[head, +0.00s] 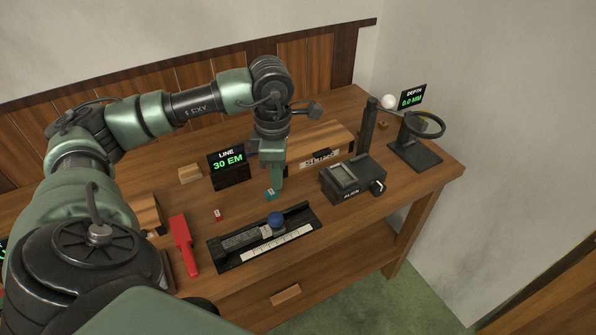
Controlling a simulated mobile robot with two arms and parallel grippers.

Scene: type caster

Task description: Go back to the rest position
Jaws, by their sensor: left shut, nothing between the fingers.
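My left arm comes in from the left and reaches over the wooden bench (345,215). My left gripper (276,186) points down and is shut, with nothing held that I can make out. A small teal block (270,195) is just below or beside its fingertips; I cannot tell whether they touch. My right gripper is not in view.
A dark ruler tray (240,262) with a blue knob (275,219) lies in front. A red tool (183,243) is at left. A line display (229,170), an align device (352,180) and a depth stand (415,155) stand around the gripper. A wall is at right.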

